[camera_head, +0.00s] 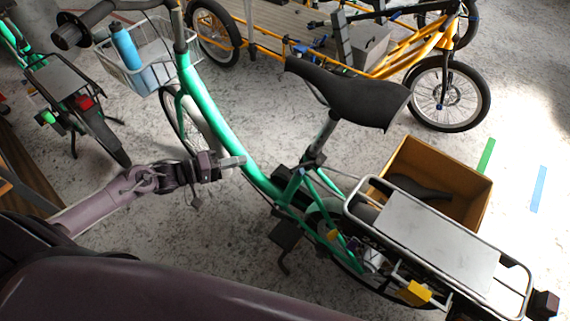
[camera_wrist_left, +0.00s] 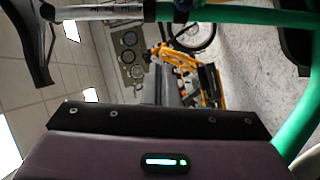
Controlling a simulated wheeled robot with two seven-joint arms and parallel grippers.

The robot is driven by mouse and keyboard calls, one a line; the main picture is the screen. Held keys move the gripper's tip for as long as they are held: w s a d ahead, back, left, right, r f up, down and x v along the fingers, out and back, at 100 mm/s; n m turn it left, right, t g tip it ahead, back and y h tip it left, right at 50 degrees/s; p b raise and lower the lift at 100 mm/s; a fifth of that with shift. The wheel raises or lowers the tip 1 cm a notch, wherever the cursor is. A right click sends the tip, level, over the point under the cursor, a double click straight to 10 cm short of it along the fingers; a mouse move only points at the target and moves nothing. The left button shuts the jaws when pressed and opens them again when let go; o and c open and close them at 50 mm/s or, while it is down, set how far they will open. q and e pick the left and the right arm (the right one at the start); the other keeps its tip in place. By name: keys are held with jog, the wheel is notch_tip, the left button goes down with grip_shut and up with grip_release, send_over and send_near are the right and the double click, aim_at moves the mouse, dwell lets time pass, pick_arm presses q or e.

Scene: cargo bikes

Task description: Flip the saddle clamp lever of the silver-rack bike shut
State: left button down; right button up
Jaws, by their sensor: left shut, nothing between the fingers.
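The silver-rack bike is the green one with a silver rear rack (camera_head: 440,240) and a black saddle (camera_head: 350,95). Its silver seat post (camera_head: 323,137) runs down to a dark clamp (camera_head: 312,160) at the top of the frame. I cannot make out the lever's position. My left gripper (camera_head: 238,161) is shut and empty, beside the green down-sloping frame tube, left of the clamp and apart from it. In the left wrist view the seat post (camera_wrist_left: 110,12) and green frame (camera_wrist_left: 240,15) cross the top, and the saddle (camera_wrist_left: 35,40) is at the left.
An open cardboard box (camera_head: 440,185) holding a dark saddle stands behind the rack. A front basket (camera_head: 140,60) carries a blue bottle (camera_head: 126,46). A yellow cargo bike (camera_head: 400,55) stands at the back, another green bike (camera_head: 75,90) at the left. Floor between is clear.

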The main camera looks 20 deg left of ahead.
pick_arm(q)
jog(key=shift+s+d+r+g+h, duration=0.1)
jog(key=shift+d+r+g+h, duration=0.1)
jog(key=shift+d+r+h, duration=0.25)
jog(key=shift+d+r+g+h, duration=0.1)
jog(key=shift+r+g+h, duration=0.15)
jog(key=shift+r, duration=0.25)
jog(key=w+d+f, duration=0.2)
jog(key=w+d, duration=0.1)
jog(key=d, duration=0.8)
jog(key=shift+w+f, duration=0.2)
jog(key=shift+w, duration=0.1)
